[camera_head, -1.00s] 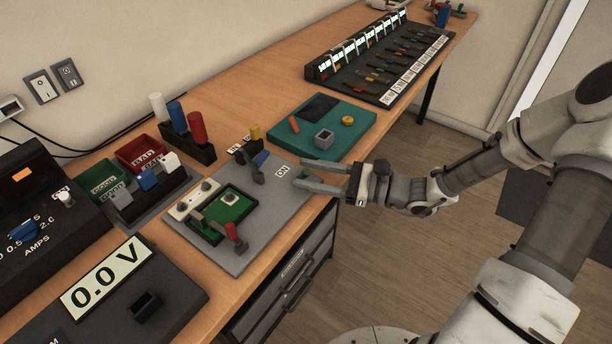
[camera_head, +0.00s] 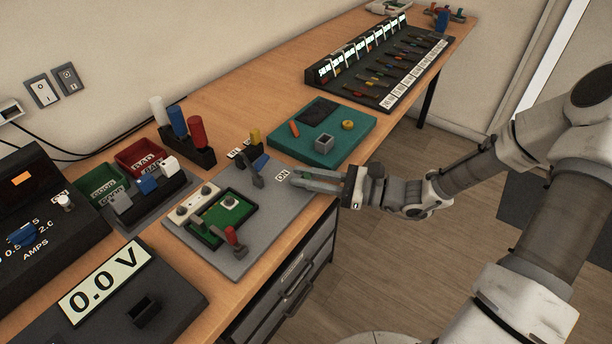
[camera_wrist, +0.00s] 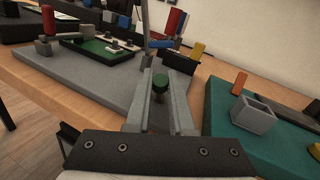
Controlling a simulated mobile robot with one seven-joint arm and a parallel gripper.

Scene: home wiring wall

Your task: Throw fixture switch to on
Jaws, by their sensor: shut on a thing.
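The fixture is a grey board (camera_head: 262,212) with a green circuit panel (camera_head: 228,217) and a white ON label (camera_head: 283,175) near its right edge. A dark grey upright switch lever (camera_head: 251,168) stands at the board's back, left of the label. My gripper (camera_head: 297,178) is low at the board's right edge, beside the label, its fingers close together. The wrist view shows a dark green knob (camera_wrist: 160,85) between the fingers; I cannot tell whether it belongs to the switch. The lever appears apart from the fingertips in the head view.
A teal tray (camera_head: 345,146) with a grey box and small parts lies behind my gripper. A red-handled lever (camera_head: 234,239) is at the board's front. A rack of colored cylinders (camera_head: 187,143) stands behind. The table's edge runs under my gripper.

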